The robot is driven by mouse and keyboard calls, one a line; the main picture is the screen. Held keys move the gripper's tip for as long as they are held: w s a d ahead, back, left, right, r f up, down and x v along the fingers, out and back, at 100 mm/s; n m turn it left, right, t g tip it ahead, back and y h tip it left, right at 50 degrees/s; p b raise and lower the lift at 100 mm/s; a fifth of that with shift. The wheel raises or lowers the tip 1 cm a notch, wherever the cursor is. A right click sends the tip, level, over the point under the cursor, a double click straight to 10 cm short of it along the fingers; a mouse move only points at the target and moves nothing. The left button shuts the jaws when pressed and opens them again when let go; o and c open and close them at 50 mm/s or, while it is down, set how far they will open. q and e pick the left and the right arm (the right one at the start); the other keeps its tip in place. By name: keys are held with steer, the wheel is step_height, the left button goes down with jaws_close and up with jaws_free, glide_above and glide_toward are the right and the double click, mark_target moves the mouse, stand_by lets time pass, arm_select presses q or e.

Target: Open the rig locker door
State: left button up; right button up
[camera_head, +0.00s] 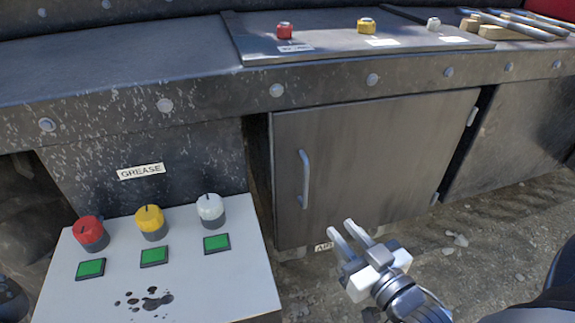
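The locker door (375,155) is a dark grey metal panel under the bench and looks shut in its frame. A light grey vertical bar handle (304,179) is on its left side, and hinges (472,116) show on its right edge. My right gripper (352,229) is in front of the door's lower part, to the right of and below the handle. Its two fingers are apart, with nothing seen between them. It appears apart from the handle. My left gripper is not in view.
A white panel (240,284) with red, yellow and white knobs and green buttons stands at lower left. The bench edge (320,91) runs above the door. Tools (515,24) lie at top right. Gravelly ground (490,240) lies in front at right.

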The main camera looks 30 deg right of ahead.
mark_target(307, 183)
steer(key=w, duration=1)
steer(key=w+d, duration=0.1)
steer(key=w, duration=0.4)
steer(key=shift+w+r, duration=0.25)
steer(key=shift+r, duration=0.1)
jaws_close()
